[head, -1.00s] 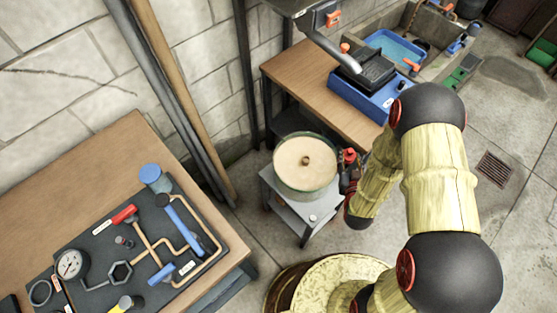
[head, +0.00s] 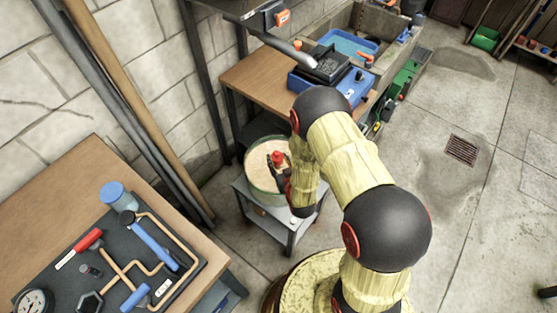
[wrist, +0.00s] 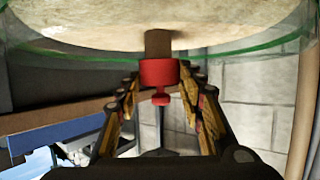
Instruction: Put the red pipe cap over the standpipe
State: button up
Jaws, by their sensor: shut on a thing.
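The red pipe cap (head: 277,156) is held by my gripper (head: 277,168) above the sand-filled round tub (head: 262,188). In the wrist view the picture is upside down: the cap (wrist: 158,73), with its small knob, sits between my two fingers. The brown standpipe (wrist: 158,43) shows between the cap and the sand, in line with the cap. The cap's open edge meets the standpipe in this view; I cannot tell whether it is around its end or just apart. In the head view the standpipe is hidden behind the cap and my gripper.
The tub stands on a small grey table (head: 268,227). Left is a wooden bench with a dark tool board (head: 122,265). Behind is a wooden worktop (head: 252,80) with a blue box. Poles (head: 130,105) lean on the wall.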

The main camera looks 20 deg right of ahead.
jog(key=shift+s+f, duration=0.3)
jog(key=shift+f, duration=0.4)
grip_shut()
jog(key=shift+w+r, duration=0.2)
jog(key=shift+w, duration=0.15)
jog(key=shift+s+b, duration=0.15)
jog(key=shift+b, duration=0.15)
jog(key=shift+f+b, duration=0.6)
jog(key=shift+f, duration=0.15)
jog(key=o, duration=0.9)
grip_release()
jog(key=shift+o, duration=0.2)
jog(key=p+v, duration=0.3)
jog(key=v, duration=0.8)
jog(key=shift+p, duration=0.35)
jog(key=shift+r, duration=0.1)
